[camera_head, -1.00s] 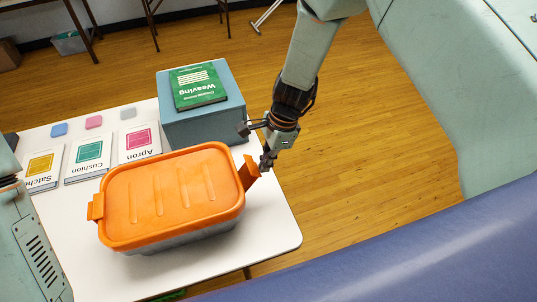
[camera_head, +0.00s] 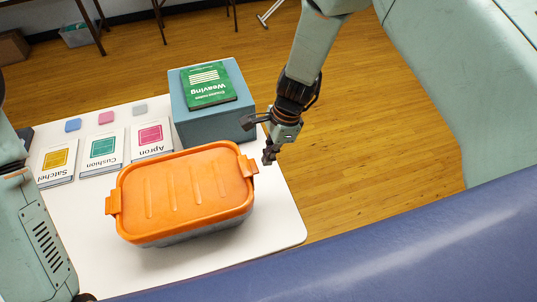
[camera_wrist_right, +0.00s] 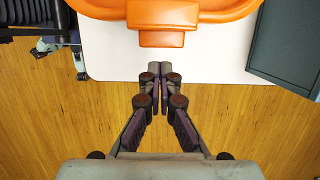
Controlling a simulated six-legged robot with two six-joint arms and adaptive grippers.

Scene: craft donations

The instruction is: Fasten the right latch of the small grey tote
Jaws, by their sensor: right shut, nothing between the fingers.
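The small grey tote (camera_head: 190,233) stands on the white table under an orange lid (camera_head: 185,190). Its right latch (camera_head: 249,167) is an orange flap at the lid's right end, now low against that end; whether it is clipped cannot be told. The latch also shows at the top of the right wrist view (camera_wrist_right: 162,38). The left latch (camera_head: 113,202) is at the lid's other end. My right gripper (camera_head: 268,157) is shut and empty, just beyond the right latch with a small gap between them. Its fingertips (camera_wrist_right: 161,76) meet below the latch in the wrist view. My left gripper is out of view.
A blue-grey box (camera_head: 215,122) with a green Weaving book (camera_head: 208,86) stands behind the tote, close to my right gripper. Several pattern booklets (camera_head: 103,149) and coloured pads lie at the back left. The table's right edge lies under my right gripper, with open floor beyond.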

